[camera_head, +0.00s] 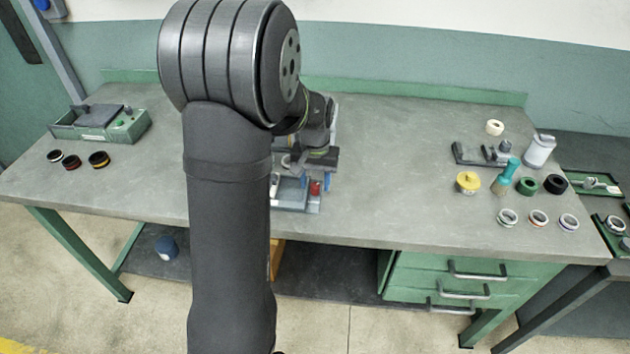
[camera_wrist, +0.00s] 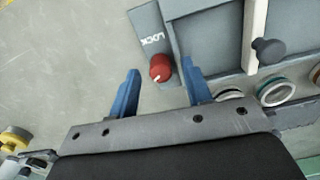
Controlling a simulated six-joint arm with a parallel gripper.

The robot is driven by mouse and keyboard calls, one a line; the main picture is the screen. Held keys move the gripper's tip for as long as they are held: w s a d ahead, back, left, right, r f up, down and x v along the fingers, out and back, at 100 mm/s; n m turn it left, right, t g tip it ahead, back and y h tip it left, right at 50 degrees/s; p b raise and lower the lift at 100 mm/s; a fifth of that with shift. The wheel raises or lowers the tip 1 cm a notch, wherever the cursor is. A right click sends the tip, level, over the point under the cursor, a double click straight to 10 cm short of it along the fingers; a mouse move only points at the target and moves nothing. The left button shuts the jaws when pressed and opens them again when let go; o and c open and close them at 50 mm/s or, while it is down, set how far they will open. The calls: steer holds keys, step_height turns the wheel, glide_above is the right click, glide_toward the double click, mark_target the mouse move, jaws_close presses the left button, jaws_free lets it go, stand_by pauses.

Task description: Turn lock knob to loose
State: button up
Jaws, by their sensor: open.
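The lock knob (camera_wrist: 160,68) is red with a white pointer mark, and sits on a grey block beside the white word LOCK in the wrist view. It also shows as a small red spot (camera_head: 315,188) in the head view, at the front of the machine. My gripper (camera_wrist: 162,82) is open, with one blue finger on each side of the knob in the picture. I see no contact between the fingers and the knob. In the head view my arm hides much of the grinder (camera_head: 298,195) and most of my gripper.
A green tray (camera_head: 68,130) stands at the left, with several dark rings in front of it. At the right are a yellow-topped jar (camera_head: 467,183), a teal-handled brush (camera_head: 506,176), a white bottle (camera_head: 540,150) and several rings. The bench between machine and right-hand items is clear.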

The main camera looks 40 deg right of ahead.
steer(key=shift+f, duration=0.15)
steer(key=shift+c, duration=0.5)
jaws_close()
steer(key=shift+n, duration=0.3)
steer(key=n, duration=1.1)
steer(key=shift+d, duration=0.1)
